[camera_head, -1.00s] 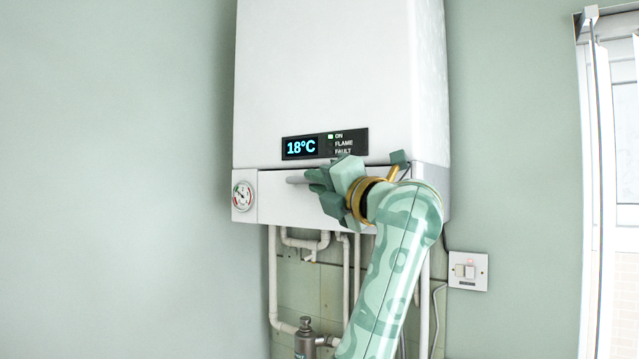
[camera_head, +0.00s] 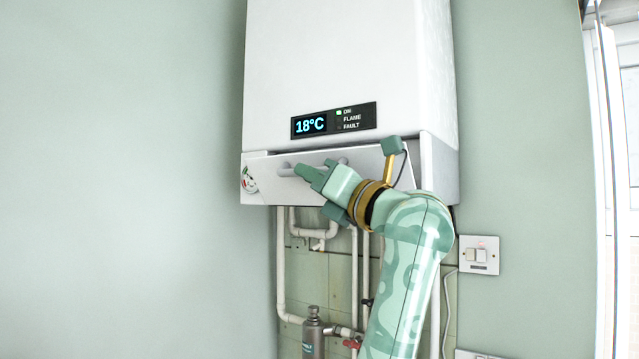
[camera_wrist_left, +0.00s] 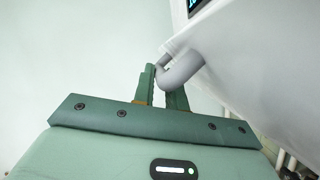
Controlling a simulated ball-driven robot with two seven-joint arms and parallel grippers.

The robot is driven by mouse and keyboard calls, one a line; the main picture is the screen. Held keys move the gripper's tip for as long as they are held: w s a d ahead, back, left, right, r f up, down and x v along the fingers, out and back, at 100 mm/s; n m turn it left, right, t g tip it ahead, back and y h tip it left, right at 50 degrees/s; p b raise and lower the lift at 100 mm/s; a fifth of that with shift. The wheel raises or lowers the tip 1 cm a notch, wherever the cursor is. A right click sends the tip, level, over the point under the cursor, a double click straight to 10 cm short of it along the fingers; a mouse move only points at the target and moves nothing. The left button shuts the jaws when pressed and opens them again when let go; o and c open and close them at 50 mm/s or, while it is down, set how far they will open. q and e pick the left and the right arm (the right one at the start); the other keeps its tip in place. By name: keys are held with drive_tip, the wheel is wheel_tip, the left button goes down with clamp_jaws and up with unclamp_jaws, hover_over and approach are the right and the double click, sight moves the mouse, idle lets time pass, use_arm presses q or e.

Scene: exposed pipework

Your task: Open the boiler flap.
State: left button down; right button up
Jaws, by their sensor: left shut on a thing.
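The white boiler (camera_head: 345,55) hangs on the wall in the head view. A grey bar handle (camera_head: 290,170) runs across the flap. My left gripper (camera_head: 308,172) is shut on the handle and hides part of it. In the left wrist view the handle (camera_wrist_left: 183,70) sits between the two fingers, beside the flap's white face (camera_wrist_left: 260,70). My right gripper is not in view.
A round gauge (camera_head: 249,180) is at the flap's left end. White pipes (camera_head: 281,260) and a grey cylinder (camera_head: 313,335) are below the boiler. A switch plate (camera_head: 479,255) is on the wall at right. The wall at left is clear.

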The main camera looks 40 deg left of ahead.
use_arm(q)
wheel_tip(320, 180, down, 10)
drive_tip(key=n+g+h+b, duration=0.2)
drive_tip(key=n+g+b, duration=0.3)
drive_tip(key=n, duration=1.2)
drive_tip(key=shift+s+r+g+b, duration=0.15)
drive_tip(key=shift+r+g+b, duration=0.15)
drive_tip(key=shift+g, duration=1.3)
drive_tip(key=c, duration=1.4)
unclamp_jaws()
drive_tip(key=shift+c, duration=0.2)
drive_tip(key=shift+f, duration=0.1)
